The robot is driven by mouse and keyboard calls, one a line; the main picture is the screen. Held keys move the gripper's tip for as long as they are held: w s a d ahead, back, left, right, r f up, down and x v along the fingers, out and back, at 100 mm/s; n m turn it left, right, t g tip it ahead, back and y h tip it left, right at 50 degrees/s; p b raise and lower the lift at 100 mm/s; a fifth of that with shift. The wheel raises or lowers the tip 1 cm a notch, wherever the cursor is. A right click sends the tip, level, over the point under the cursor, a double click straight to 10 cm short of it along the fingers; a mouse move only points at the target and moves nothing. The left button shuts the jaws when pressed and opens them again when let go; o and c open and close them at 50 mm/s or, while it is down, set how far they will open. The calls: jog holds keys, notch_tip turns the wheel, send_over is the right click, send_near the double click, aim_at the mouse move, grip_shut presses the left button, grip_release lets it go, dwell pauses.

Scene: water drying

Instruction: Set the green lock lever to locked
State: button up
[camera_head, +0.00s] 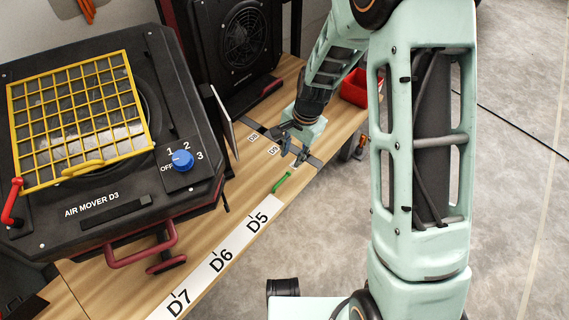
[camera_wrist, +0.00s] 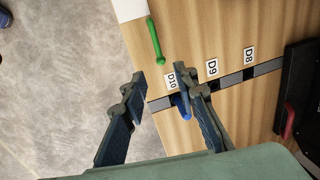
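The green lock lever (camera_head: 281,182) lies along the front edge of the wooden bench, just past the D5 end of the white label strip. In the wrist view the green lever (camera_wrist: 155,41) shows in full at the top, beside the strip's end. My gripper (camera_head: 297,153) is over the bench edge, a little beyond the lever. In the wrist view my gripper (camera_wrist: 160,84) is open, with nothing between its fingertips. The lever lies ahead of the fingertips, apart from them. I cannot tell the height gap or which lever position is locked.
A dark rail (camera_wrist: 231,80) with labels D8, D9 and D10 crosses the bench, with a blue piece (camera_wrist: 181,104) near D10. The air mover D3 (camera_head: 110,170) stands left. Another black air mover (camera_head: 232,45) and a red bin (camera_head: 354,88) are behind. Open floor lies right.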

aim_at(285, 176)
jog(key=f+b, duration=0.1)
jog(key=f, duration=0.2)
jog(key=a+f+b, duration=0.1)
jog(key=f, duration=0.3)
jog(key=w+f+b, duration=0.1)
jog(key=f, duration=0.2)
jog(key=shift+a+f, duration=0.35)
jog(key=shift+c, duration=0.4)
grip_shut()
